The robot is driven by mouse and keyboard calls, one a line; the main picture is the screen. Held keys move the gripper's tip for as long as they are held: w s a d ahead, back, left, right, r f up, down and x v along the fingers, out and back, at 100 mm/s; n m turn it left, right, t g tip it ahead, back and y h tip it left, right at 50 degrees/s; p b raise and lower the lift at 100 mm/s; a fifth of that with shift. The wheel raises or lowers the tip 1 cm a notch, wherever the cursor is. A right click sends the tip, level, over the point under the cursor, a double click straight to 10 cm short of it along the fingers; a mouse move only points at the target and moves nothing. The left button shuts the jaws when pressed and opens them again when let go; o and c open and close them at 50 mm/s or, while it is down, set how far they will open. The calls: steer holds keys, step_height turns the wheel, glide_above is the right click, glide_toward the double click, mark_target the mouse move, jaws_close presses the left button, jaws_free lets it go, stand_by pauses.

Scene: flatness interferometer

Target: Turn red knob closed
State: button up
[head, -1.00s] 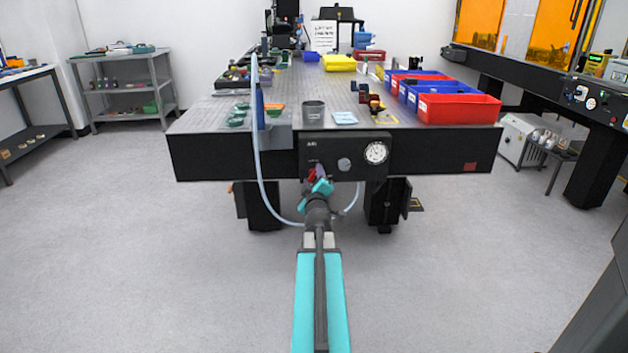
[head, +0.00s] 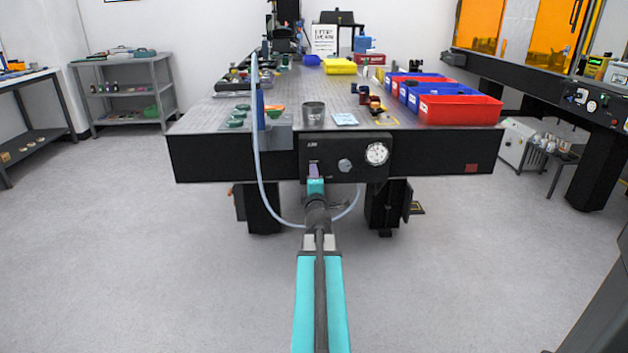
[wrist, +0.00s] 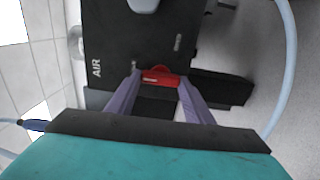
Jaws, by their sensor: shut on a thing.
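The red knob (wrist: 160,76) is on the black AIR panel (wrist: 112,40), which also shows on the front edge of the table in the head view (head: 330,145). In the wrist view my gripper (wrist: 158,80) has its two grey-purple fingers on either side of the knob, shut on it. In the head view my gripper (head: 315,172) is at the lower left of the panel and hides the knob. The wrist view is turned on its side, and the knob's lower part is hard to make out.
A round dial gauge (head: 376,153) and a grey round fitting (head: 345,165) are on the panel. A pale hose (head: 257,150) loops down left of the gripper. A grey cup (head: 313,114) and red bin (head: 458,109) stand on the table above. The floor in front is clear.

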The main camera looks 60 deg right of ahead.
steer(key=shift+w+a+f, duration=0.1)
steer(key=shift+f, duration=0.05)
steer(key=o, duration=0.9)
steer(key=shift+o, duration=0.7)
steer(key=p+v, duration=0.5)
steer(key=shift+s+a+r+p, duration=0.25)
steer(key=shift+p, duration=0.05)
steer(key=p, duration=0.5)
steer(key=shift+a, duration=0.4)
